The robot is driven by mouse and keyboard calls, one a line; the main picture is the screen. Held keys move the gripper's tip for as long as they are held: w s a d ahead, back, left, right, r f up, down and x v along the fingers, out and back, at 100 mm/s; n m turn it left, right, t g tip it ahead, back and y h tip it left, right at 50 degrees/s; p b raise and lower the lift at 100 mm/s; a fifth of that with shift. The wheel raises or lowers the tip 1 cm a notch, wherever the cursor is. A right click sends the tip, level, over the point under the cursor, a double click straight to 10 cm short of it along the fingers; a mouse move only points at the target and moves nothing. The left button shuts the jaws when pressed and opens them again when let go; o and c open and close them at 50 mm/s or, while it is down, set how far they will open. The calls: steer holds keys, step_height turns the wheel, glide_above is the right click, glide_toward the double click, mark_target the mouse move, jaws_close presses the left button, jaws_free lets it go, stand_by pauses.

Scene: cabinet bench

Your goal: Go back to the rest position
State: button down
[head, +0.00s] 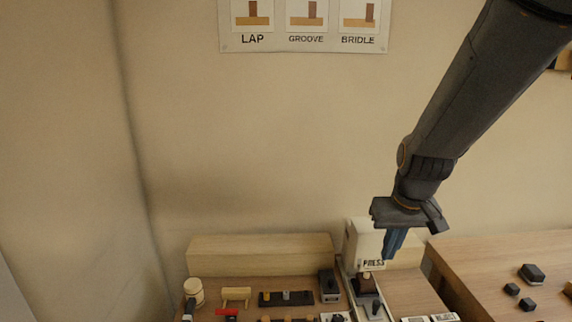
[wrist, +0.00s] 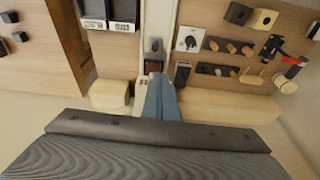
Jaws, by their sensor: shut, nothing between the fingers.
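My gripper (head: 394,246) hangs from the arm at the right of the head view, its fingers pointing down. Its two blue fingers are together with nothing between them. In the wrist view the closed fingers (wrist: 161,98) point at the white press. The press (head: 365,243), labelled PRESS, stands on the bench behind and beside the fingers in the head view. I cannot tell the exact gap between them.
A bench (head: 260,284) holds a mallet (head: 194,290), a small wooden stand (head: 236,295), a dark rack (head: 285,298) and a dark block (head: 329,286). A second table (head: 480,262) at right carries several dark blocks (head: 532,274). A joint poster (head: 303,27) hangs on the wall. The air left of my arm is clear.

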steer(key=s+a+f+g+b, duration=0.1)
steer(key=s+a+f+b, duration=0.3)
steer(key=s+f, duration=0.5)
steer(key=shift+s+a+f+g+b, duration=0.3)
steer(key=shift+s+a+f+b, duration=0.1)
steer(key=shift+s, duration=0.1)
